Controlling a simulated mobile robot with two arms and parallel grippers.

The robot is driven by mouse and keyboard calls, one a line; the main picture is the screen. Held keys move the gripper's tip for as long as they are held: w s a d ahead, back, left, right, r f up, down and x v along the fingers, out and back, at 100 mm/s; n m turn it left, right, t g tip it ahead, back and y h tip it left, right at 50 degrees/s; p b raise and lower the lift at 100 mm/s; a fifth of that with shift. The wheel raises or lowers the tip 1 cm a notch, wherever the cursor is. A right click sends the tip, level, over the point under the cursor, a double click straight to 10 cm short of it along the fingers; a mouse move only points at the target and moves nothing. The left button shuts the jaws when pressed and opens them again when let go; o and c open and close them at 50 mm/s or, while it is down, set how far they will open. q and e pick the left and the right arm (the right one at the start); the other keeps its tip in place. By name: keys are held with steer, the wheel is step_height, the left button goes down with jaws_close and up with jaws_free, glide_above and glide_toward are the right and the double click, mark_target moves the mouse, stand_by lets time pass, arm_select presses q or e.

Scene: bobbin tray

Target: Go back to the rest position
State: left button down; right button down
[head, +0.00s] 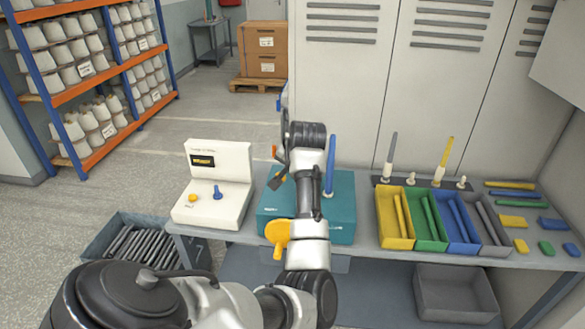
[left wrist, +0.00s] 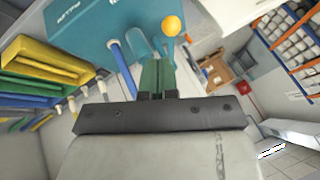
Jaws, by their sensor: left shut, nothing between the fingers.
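My left arm reaches over the teal box (head: 342,215) on the bench. Its gripper (head: 276,181) is small and partly hidden by my own wrist in the head view. In the left wrist view the fingers (left wrist: 157,78) are together, with nothing held between them. A blue upright rod (head: 330,165) stands on the teal box, just right of my forearm; it also shows in the left wrist view (left wrist: 124,72), left of the fingers. An orange-yellow rounded piece (head: 278,233) shows left of my forearm. My right gripper is in neither view.
Yellow (head: 394,242), green, blue and grey bins with rods stand right of the teal box. Upright spindles stand behind them. A white control unit (head: 216,170) sits at left. Lockers (head: 345,90) rise close behind the bench. A crate of dark rods (head: 110,245) is on the floor.

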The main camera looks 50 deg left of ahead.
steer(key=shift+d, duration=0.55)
